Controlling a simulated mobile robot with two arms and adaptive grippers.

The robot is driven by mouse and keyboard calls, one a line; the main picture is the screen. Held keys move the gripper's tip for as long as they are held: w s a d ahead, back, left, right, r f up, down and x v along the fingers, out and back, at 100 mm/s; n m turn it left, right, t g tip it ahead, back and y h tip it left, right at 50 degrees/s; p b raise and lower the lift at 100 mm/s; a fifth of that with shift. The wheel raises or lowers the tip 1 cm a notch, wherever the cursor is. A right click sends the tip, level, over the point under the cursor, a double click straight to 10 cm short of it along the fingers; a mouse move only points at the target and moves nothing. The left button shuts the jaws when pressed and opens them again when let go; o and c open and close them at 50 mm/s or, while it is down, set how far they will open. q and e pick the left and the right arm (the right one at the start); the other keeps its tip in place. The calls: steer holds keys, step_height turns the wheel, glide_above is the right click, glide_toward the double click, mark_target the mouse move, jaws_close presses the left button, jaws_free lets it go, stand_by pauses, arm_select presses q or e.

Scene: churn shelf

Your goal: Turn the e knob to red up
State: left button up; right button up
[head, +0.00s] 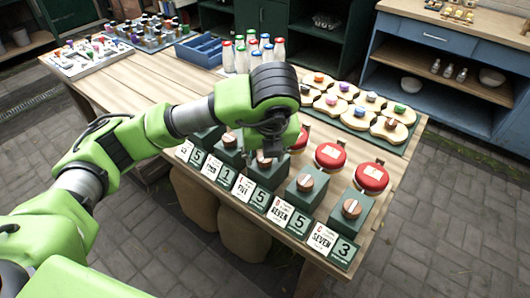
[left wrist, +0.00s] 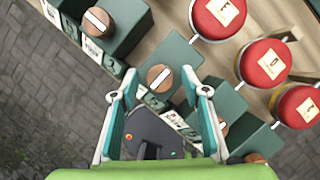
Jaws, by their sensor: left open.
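A row of green boxes with round wooden knobs stands along the table's front edge; one knob shows at the right end (head: 350,208). My left gripper (left wrist: 164,90) is open over the row, in the head view (head: 266,160) above a middle box. In the left wrist view a wooden knob (left wrist: 160,78) with a white pointer line lies between and beyond my fingertips, with no clear contact. Its line slants toward the upper right. Another knob (left wrist: 98,20) has a line slanting the other way. I cannot read which knob is marked e. My right gripper is not in view.
Red-topped round lids (head: 331,155) with lettered tags stand behind the boxes. Number cards (head: 322,238) line the front edge. Bottles (head: 253,55), a blue tray (head: 200,50) and round wooden pieces on a green board (head: 388,130) stand further back.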

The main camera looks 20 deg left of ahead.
arm_select(q)
steer(key=v, duration=1.2)
stand_by(0.3)
